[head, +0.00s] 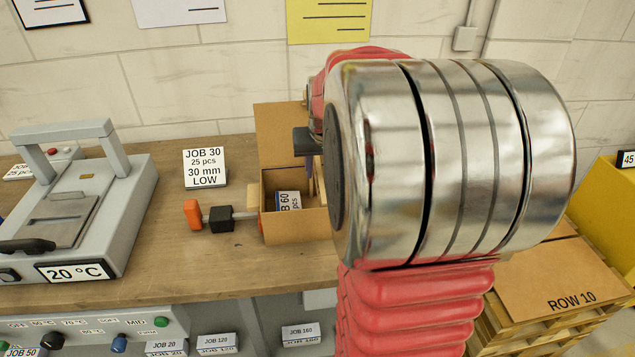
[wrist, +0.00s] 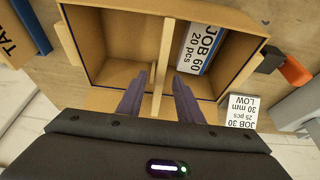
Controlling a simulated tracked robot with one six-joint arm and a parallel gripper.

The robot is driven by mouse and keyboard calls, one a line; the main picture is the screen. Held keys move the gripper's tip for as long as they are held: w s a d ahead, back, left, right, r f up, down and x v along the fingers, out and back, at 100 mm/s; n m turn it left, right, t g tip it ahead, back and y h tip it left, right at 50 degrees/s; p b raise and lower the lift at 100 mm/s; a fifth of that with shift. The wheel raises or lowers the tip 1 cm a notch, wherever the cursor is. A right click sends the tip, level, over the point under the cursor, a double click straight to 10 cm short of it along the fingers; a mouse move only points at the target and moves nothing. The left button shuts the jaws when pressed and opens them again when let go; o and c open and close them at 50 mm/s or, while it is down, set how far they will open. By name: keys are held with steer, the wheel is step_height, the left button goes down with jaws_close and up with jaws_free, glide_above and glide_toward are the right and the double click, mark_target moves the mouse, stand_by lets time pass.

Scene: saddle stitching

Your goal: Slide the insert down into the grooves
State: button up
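The open cardboard box (head: 290,228) stands on the bench; it also shows from above in the wrist view (wrist: 85,60). The insert, a thin pale wooden strip (wrist: 164,58), runs across the box between my fingers. I cannot tell how deep it sits in the grooves, which are not clearly visible. My gripper (wrist: 160,88) is over the box, its two purple fingers apart on either side of the insert, with gaps visible. In the head view my gripper (head: 308,160) is partly hidden by my arm. A JOB 60 card (wrist: 198,48) lies inside the box.
An orange handle (head: 192,213) and black block (head: 221,219) sit left of the box. A JOB 30 sign (head: 205,168) stands behind them. A grey press (head: 110,215) stands farther left. A ROW 10 carton (head: 550,280) is at right.

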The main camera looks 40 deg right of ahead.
mark_target(319, 173)
steer(key=shift+x, duration=2.25)
steer(key=shift+a, duration=0.1)
steer(key=shift+c, duration=0.6)
jaws_close()
